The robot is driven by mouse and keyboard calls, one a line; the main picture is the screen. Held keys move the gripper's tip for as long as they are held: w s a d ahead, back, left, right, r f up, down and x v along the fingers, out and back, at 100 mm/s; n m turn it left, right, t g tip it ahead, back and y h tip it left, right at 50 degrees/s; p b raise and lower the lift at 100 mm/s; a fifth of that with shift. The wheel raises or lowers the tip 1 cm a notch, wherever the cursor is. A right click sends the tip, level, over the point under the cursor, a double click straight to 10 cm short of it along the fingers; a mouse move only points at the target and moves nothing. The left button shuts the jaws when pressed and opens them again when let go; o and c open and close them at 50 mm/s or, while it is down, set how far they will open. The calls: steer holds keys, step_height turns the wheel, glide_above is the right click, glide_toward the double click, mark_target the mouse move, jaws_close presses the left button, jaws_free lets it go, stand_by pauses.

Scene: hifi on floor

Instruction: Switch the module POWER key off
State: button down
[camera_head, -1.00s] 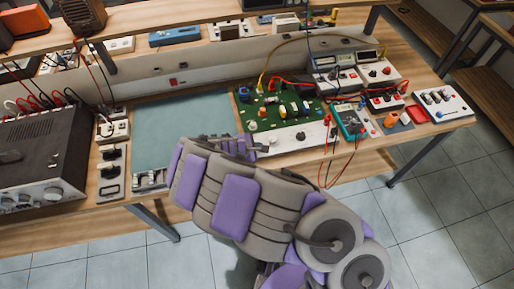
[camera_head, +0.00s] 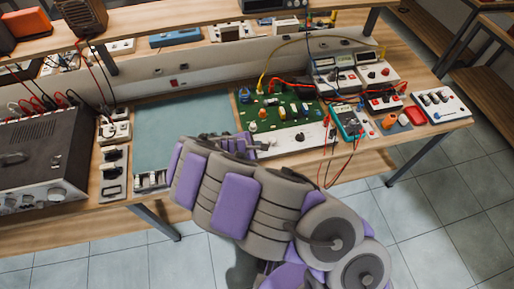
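A green circuit module (camera_head: 282,106) with a white front strip (camera_head: 306,139) sits on the workbench, right of a blue-green mat. A dark round knob (camera_head: 300,138) shows on the strip. I cannot make out which part is the POWER key; it may be too small or hidden behind my arm. My gripper (camera_head: 265,147) is at the left end of the white strip, low over or touching it. Its fingers are small and partly hidden by my purple and grey arm, so I cannot tell whether they are open or holding anything.
A blue-green mat (camera_head: 180,125) lies clear at the middle. A dark instrument (camera_head: 42,155) with cables stands at left. Small meters and a raised shelf stand behind.

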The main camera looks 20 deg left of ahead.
step_height(320, 180, up, 5)
steer(key=p, duration=0.4)
steer(key=shift+r, duration=0.1)
stand_by(0.3)
